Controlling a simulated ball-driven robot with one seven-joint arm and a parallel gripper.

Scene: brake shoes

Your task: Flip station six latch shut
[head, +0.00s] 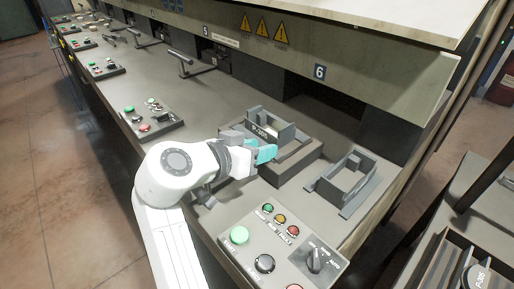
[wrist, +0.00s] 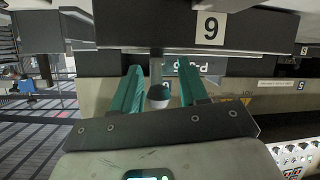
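My gripper (head: 262,150) reaches over station six beside the grey fixture (head: 303,153) that holds a part marked P-305 (head: 262,131). In the wrist view, which looks upside down, the teal fingers of my gripper (wrist: 159,68) are apart. A grey rod with a rounded knob (wrist: 158,95) shows between them; it looks like the latch handle. I cannot tell whether the fingers touch it. The latch is not clear in the head view, where my arm and gripper cover that area. The station six label (head: 320,71) is on the beam behind.
A control panel (head: 285,240) with buttons and a knob lies at the front. Station five's handle (head: 181,62) and another button box (head: 150,116) are to the left. The overhead beam (head: 390,80) limits room behind.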

